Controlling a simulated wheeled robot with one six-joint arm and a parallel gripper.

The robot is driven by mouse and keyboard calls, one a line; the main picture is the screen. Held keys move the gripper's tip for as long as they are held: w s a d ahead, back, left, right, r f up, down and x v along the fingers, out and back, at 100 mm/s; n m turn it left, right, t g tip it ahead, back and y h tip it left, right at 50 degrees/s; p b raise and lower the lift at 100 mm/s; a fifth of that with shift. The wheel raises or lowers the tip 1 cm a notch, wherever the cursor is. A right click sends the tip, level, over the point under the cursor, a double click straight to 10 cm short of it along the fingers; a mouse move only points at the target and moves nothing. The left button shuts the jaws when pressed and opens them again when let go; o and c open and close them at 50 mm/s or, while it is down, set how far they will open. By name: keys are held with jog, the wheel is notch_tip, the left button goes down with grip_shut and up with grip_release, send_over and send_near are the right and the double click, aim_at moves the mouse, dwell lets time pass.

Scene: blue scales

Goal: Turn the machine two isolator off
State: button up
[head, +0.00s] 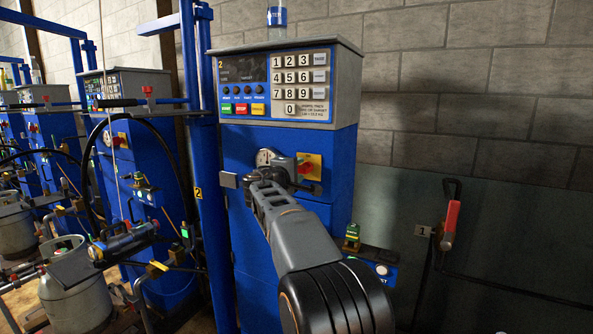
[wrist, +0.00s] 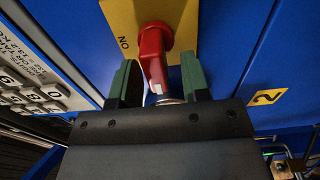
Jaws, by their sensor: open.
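The machine two isolator is a red rotary handle (wrist: 153,55) on a yellow plate (wrist: 183,18); the word ON is printed on the plate left of the handle in the wrist view. In the head view the yellow plate (head: 313,160) sits on the blue cabinet, partly covered by my gripper (head: 297,178). In the wrist view my gripper (wrist: 160,78) is open, with one green-padded finger on each side of the red handle. The handle's lower end is partly hidden by the gripper body.
A blue post (head: 207,200) stands left of the cabinet. More machines and gas cylinders (head: 75,290) crowd the left. A red-handled lever (head: 451,218) is on the right wall.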

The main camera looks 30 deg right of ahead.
jog(key=b+v, duration=0.1)
jog(key=v, duration=1.2)
jog(key=shift+s+a, duration=0.2)
jog(key=shift+a, duration=0.1)
jog(key=s+a+f+m+g+y+p, duration=0.1)
jog(key=s+a+f+y+p, duration=0.15)
jog(key=f, duration=0.25)
jog(key=s+a+f+g+y+p, duration=0.1)
jog(key=s+f+y, duration=0.25)
jog(key=f, duration=0.25)
jog(key=s+a+f+m+g+y+p, duration=0.1)
jog(key=s+a+f+g+y, duration=0.15)
jog(key=f, duration=0.25)
jog(key=s+a+r+m+y+p, duration=0.3)
jog(key=s+a+y+p, duration=0.4)
jog(key=s+p, duration=0.5)
jog(key=shift+a+r+m, duration=0.2)
jog(key=shift+a+m, duration=0.1)
jog(key=shift+a, duration=0.1)
jog(key=shift+y, duration=0.25)
